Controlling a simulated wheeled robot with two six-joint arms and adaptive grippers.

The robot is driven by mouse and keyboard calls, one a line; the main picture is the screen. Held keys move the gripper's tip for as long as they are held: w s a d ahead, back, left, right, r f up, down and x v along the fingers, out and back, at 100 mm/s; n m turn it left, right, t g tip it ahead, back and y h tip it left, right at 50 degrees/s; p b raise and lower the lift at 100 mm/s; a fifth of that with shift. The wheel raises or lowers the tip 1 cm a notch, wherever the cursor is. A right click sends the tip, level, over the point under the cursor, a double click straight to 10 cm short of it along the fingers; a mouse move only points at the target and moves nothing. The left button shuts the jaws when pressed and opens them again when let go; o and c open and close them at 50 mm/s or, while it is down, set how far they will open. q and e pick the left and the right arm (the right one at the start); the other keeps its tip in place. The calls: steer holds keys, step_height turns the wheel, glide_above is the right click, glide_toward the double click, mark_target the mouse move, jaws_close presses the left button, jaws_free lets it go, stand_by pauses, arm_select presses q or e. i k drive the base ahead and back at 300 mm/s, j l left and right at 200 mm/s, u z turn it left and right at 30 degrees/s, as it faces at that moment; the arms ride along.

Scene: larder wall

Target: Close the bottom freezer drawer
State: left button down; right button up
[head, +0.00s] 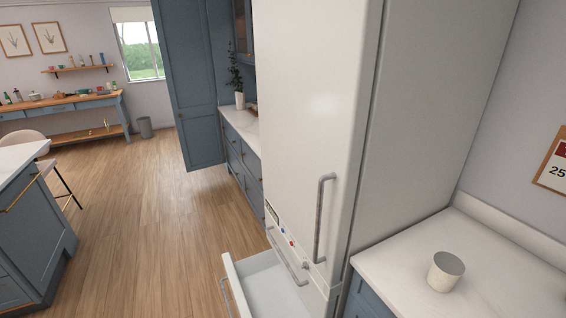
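A tall white fridge-freezer (308,110) stands right of centre in the head view. Low at its front, a white drawer (236,283) is pulled out to the left, over the wooden floor. Its grey handle (226,298) is on its outer front, and its inside looks empty. Its lower part is cut off by the bottom of the picture. Above it, a closed front with a slanting grey handle (287,257) sits flush in the body. Neither of my grippers is in view.
A white counter (500,262) with a pale cup (445,271) stands right of the fridge-freezer. A blue island (38,235) with a stool (62,185) is at the left. The wooden floor (150,235) between is clear.

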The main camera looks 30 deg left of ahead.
mark_target(260, 287)
steer(key=k+j+u, duration=0.1)
steer(key=j+u, duration=0.3)
steer(key=j, duration=0.3)
steer(key=j+u, duration=0.35)
steer(key=j, duration=0.35)
